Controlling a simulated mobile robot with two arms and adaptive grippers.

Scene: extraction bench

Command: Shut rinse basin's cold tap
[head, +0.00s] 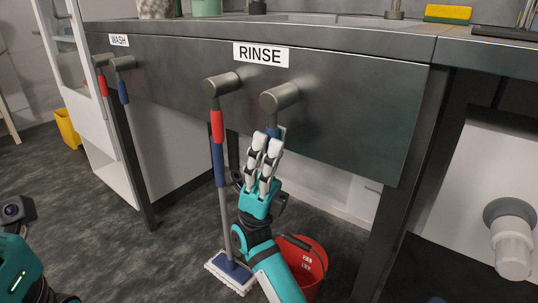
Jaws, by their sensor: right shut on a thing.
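The rinse basin's cold tap (281,97) is a grey barrel with a blue lever, on the grey front panel right below the RINSE sign (261,54). Its lever hangs down, and only a bit of blue shows at the fingertips. My right gripper (267,152) is shut on this lever from below, and its fingers hide most of it. The rinse basin's hot tap (221,84) is just to the left, with its red lever hanging straight down. My left gripper is out of view.
A mop (220,167) with a blue grip stands behind the hot tap's lever. A red bucket (305,262) is on the floor by my right arm. The wash taps (122,63) are at the left, and a bench leg (390,235) is at the right.

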